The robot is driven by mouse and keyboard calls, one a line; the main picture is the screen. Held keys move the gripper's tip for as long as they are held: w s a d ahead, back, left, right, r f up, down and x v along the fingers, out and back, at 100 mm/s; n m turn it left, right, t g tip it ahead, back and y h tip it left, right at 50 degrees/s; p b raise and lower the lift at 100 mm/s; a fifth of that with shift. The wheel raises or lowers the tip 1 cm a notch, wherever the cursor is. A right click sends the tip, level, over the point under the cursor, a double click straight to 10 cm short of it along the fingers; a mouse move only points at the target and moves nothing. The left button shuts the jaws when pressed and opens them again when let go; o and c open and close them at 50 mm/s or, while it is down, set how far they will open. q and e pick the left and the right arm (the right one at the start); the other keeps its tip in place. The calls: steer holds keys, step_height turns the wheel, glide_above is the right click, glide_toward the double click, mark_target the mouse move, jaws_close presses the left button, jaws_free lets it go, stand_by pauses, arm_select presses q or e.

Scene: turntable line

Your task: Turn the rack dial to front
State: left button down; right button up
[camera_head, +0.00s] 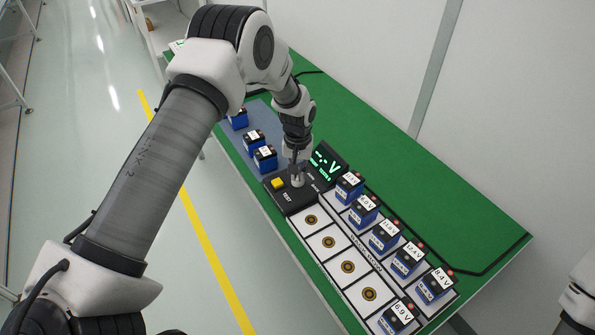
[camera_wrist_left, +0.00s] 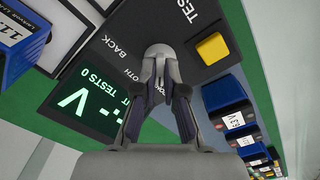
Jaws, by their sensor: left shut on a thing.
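The rack dial (camera_head: 297,181) is a grey knob on top of a black tester box (camera_head: 291,199). My left gripper (camera_head: 297,167) comes down on it from above. In the left wrist view the fingers (camera_wrist_left: 158,82) are shut on the dial (camera_wrist_left: 158,50). The words BACK and BOTH show beside the dial; another label is partly hidden by a finger. I cannot tell which label the dial points to. The tester's display (camera_head: 325,161) shows dashes and V in green; the left wrist view reads TESTS 0 on it. My right gripper is not in view.
A yellow TEST button (camera_head: 278,184) sits close to the dial. Blue batteries (camera_head: 265,158) stand on a grey-blue mat. Several labelled batteries (camera_head: 408,258) stand in a rack, beside white cells with round contacts (camera_head: 348,267). The green table (camera_head: 400,165) is clear toward the wall.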

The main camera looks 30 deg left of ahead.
arm_select(q)
steer(key=shift+s+f, duration=0.4)
steer(key=shift+f, duration=0.05)
steer(key=c, duration=1)
jaws_free()
steer(key=shift+d, duration=0.1)
steer(key=shift+o, duration=1.4)
steer(key=shift+w, duration=0.4)
steer(key=shift+r, duration=0.35)
step_height(320, 180, up, 11)
